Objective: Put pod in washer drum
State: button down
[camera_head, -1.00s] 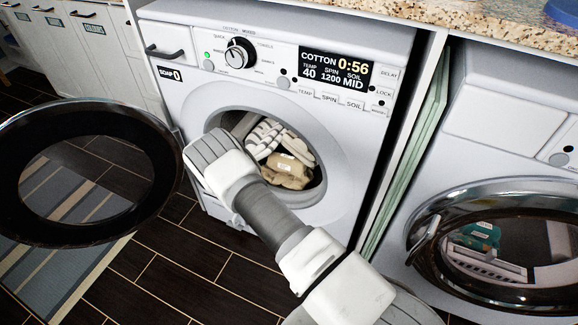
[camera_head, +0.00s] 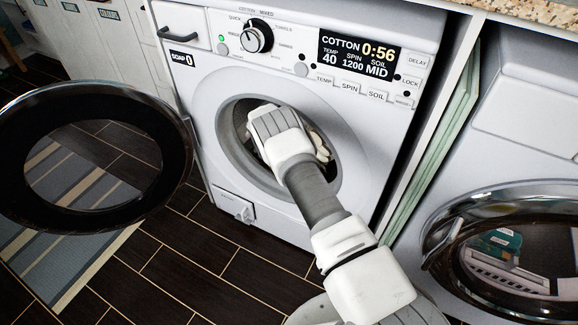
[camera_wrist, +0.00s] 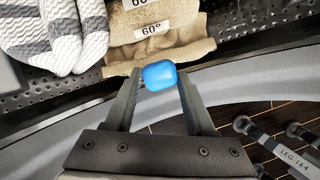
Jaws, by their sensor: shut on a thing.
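The pod (camera_wrist: 159,75) is a small blue block in the wrist view, held between the two fingertips of my gripper (camera_wrist: 160,80). It lies in front of a tan cloth (camera_wrist: 165,50) with "60°" labels. The washer (camera_head: 290,195) stands with its round door (camera_head: 95,160) swung open to the left. In the head view my arm reaches to the drum opening (camera_head: 232,130) and hides the gripper and the pod. In the wrist view the drum wall (camera_wrist: 250,38) is dark with small holes, and the fingers point past the rim towards it.
Striped grey and white cloth (camera_wrist: 55,30) lies in the drum beside the tan one. A striped rug (camera_head: 70,220) lies on the dark tiled floor. The drawer and dial are above the opening.

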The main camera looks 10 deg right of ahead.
jog(key=shift+w+d, duration=0.35)
jog(key=shift+d, duration=0.15)
jog(key=shift+b+x, duration=1.15)
jog(key=shift+x, duration=0.65)
jog(key=shift+f, duration=0.15)
jog(key=shift+f, duration=0.25)
jog(key=shift+c, duration=1.2)
grip_release()
jog(key=shift+r, duration=0.1)
